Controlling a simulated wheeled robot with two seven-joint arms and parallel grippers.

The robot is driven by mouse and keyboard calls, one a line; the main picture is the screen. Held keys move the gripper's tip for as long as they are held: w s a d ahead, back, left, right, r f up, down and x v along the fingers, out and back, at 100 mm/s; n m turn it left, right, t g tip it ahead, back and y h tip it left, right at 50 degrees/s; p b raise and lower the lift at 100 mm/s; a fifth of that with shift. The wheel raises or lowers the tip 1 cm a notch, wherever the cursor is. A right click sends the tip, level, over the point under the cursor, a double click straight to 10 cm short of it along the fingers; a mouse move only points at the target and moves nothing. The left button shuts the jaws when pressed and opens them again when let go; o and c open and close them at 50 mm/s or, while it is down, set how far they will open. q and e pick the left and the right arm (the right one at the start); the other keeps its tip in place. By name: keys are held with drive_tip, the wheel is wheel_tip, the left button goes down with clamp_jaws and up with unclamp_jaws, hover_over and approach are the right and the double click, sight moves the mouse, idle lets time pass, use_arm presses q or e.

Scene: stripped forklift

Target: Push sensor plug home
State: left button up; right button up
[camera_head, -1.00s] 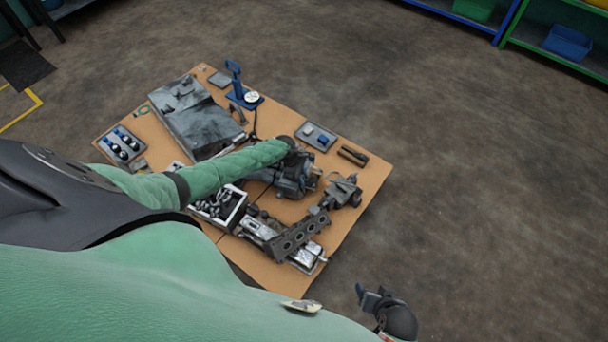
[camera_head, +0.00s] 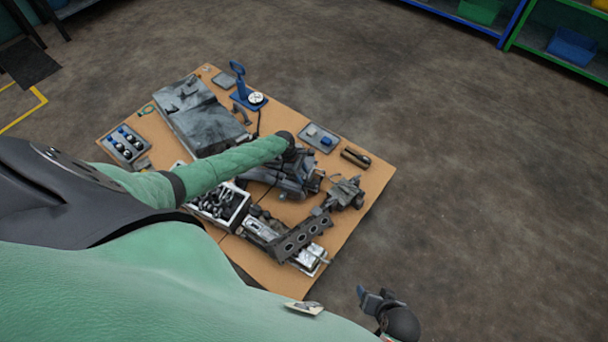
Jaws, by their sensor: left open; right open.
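My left arm reaches in from the left over the table, its wrist above the dark machine parts in the middle. My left gripper (camera_head: 300,178) hangs there, open, and is hard to tell from the dark metal around it. I cannot make out the sensor plug or its socket; the arm and gripper may hide them. My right gripper (camera_head: 370,297) is open and empty at the lower right, over the floor and away from the table.
The brown table (camera_head: 345,222) holds a large grey casing (camera_head: 203,122), a blue stand (camera_head: 240,84), a grey tray (camera_head: 312,131) with small pieces, a white-rimmed box (camera_head: 240,213) of metal parts and a ribbed metal bar (camera_head: 301,236). Floor right of the table is clear.

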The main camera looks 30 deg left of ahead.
use_arm(q)
drive_tip(key=v, duration=0.4)
drive_tip(key=shift+w, duration=0.1)
drive_tip(key=shift+a+r, duration=0.3)
drive_tip(key=shift+r, duration=0.3)
use_arm(e)
drive_tip(key=shift+d+r, duration=0.1)
drive_tip(key=shift+r, duration=1)
drive_tip(key=shift+w, duration=0.1)
